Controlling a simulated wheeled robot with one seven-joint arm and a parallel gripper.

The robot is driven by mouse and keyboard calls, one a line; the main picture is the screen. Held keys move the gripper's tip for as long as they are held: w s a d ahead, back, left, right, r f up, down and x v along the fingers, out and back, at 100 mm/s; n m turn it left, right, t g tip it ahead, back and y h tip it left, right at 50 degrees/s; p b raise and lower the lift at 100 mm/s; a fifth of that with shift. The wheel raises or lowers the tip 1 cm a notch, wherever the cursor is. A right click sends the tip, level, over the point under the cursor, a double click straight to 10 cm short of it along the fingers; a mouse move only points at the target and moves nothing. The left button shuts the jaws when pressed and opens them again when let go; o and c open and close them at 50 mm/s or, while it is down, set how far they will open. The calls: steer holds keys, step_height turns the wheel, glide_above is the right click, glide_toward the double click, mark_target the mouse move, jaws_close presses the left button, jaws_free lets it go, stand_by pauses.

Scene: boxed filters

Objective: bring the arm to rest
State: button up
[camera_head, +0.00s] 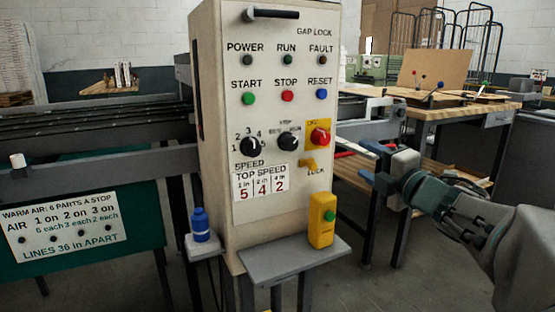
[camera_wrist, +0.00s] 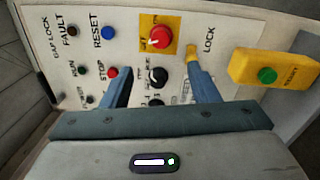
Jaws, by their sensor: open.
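My gripper (camera_head: 367,162) is at the right of the control cabinet (camera_head: 220,90) in the head view, with its blue fingers apart and nothing between them. Part of my arm reaches in from the right edge. In the wrist view my gripper (camera_wrist: 158,75) faces the cabinet's panel. One finger overlaps the yellow lock piece (camera_wrist: 191,53) in that view; I cannot tell if they touch. A red knob on a yellow plate (camera_wrist: 160,37) and black knobs lie beyond the fingers.
A grey shelf (camera_head: 285,265) juts from the cabinet, bearing a yellow box with a green button (camera_head: 322,218). A blue bottle (camera_head: 200,225) stands on a small ledge to the left. A conveyor (camera_head: 100,170) runs left. A wooden workbench (camera_head: 430,112) stands behind my gripper.

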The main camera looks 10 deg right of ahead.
step_height(320, 180, up, 5)
steer(key=s+m+g+h+p, duration=0.2)
steer(key=m+g+h+p, duration=0.2)
steer(key=m+h+p, duration=0.8)
steer(key=s+a+f+m+g+y+p, duration=0.1)
steer(key=s+a+m+g+y+p, duration=0.2)
steer(key=s+a+m+g+p, duration=0.2)
steer(key=s+a+f+m+g+y+p, duration=0.1)
steer(key=s+a+m+g+y+p, duration=0.2)
steer(key=s+a+m+g+p, duration=0.3)
steer(key=s+a+p, duration=0.1)
steer(key=s+p, duration=0.4)
steer(key=s, duration=0.3)
steer(key=shift+a+f+y, duration=0.3)
steer(key=shift+f, duration=0.05)
